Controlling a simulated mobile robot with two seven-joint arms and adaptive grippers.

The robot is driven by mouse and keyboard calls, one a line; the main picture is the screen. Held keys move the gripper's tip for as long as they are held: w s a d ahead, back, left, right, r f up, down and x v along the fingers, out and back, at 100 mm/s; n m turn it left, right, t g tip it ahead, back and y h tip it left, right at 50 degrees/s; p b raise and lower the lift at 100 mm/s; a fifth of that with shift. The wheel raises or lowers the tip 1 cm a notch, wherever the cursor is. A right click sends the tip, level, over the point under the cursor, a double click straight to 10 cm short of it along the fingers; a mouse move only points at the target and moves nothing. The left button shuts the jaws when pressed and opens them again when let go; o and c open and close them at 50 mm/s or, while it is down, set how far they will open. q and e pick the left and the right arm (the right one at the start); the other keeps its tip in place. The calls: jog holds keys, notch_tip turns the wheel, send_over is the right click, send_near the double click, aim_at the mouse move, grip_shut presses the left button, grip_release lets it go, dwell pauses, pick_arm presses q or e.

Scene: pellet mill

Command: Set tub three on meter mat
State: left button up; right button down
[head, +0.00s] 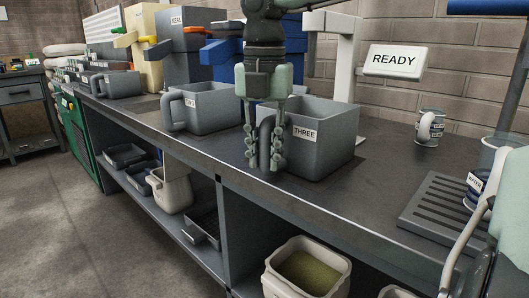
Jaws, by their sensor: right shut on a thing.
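Tub three (321,148) is a grey open tub with a white label reading THREE, near the middle of the head view. It looks upright. My right gripper (264,160) comes down from above and is shut on the tub's upright handle at its left side. A slightly darker patch (352,166), probably the meter mat, shows around the tub's base beneath the white READY display (396,60). The tub hides most of it, and I cannot tell whether the tub's base touches it. My left gripper is not in view.
Two more grey tubs stand left along the dark bench, one nearer (212,108) and one farther (119,84). Bare bench lies between tub three and the tray. An open bin (275,286) is below.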

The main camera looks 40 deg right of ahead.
aim_at(265, 122)
jog(key=c, duration=1.4)
grip_release()
jog(key=o, duration=0.3)
jog(key=shift+f, duration=0.15)
jog(key=o, duration=1)
jog(key=shift+o, duration=0.2)
jog(key=shift+r, duration=0.2)
jog(key=shift+s+a+r+p, duration=0.1)
jog(key=shift+r+p, duration=3.05)
jog(key=shift+r, duration=1.3)
jog(key=shift+f, duration=0.1)
